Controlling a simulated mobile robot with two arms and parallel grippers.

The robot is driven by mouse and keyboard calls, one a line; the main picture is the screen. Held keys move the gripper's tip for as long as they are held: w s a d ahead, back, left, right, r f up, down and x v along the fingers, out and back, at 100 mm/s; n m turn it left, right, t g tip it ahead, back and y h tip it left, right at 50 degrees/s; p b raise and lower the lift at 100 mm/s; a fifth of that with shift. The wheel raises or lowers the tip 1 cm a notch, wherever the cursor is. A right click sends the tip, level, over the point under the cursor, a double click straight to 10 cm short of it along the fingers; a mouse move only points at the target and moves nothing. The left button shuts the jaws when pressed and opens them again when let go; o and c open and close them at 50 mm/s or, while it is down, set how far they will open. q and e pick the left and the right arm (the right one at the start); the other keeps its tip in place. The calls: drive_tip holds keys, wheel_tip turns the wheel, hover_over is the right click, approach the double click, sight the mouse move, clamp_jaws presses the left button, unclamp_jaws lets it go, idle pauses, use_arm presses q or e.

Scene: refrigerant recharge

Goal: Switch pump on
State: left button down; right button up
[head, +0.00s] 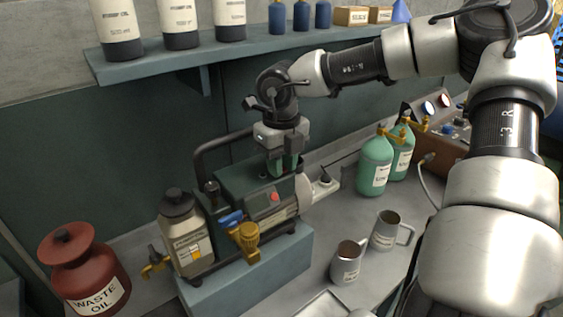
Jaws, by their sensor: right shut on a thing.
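The pump (247,207) stands on a blue-grey block in the middle of the head view. It has a dark green body, a black carry handle, a small panel with a red button (275,197) and a brass fitting with a blue lever at its front. My right gripper (283,168) points down onto the top of the pump, behind the red button. It is shut on a part of the pump's top; its fingers hide exactly which part. My left gripper is out of view.
An oil bottle (186,236) stands left of the pump, and a red waste oil can (84,272) farther left. Two metal jugs (348,262) and green gas cylinders (375,165) stand to the right. A shelf (150,60) with bottles and boxes hangs above.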

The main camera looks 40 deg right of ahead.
drive_tip(key=shift+w+g+b, duration=0.25)
drive_tip(key=shift+g+b, duration=0.1)
drive_tip(key=shift+g, duration=0.55)
drive_tip(key=shift+w+r+g, duration=0.1)
drive_tip(key=shift+r+g, duration=0.1)
drive_tip(key=shift+g, duration=0.6)
drive_tip(key=o, duration=0.9)
drive_tip(key=b+v, duration=0.1)
drive_tip(key=v, duration=0.6)
drive_tip(key=shift+w+d+r+b, duration=0.1)
drive_tip(key=shift+d+r+b, duration=0.1)
drive_tip(key=shift+b, duration=0.1)
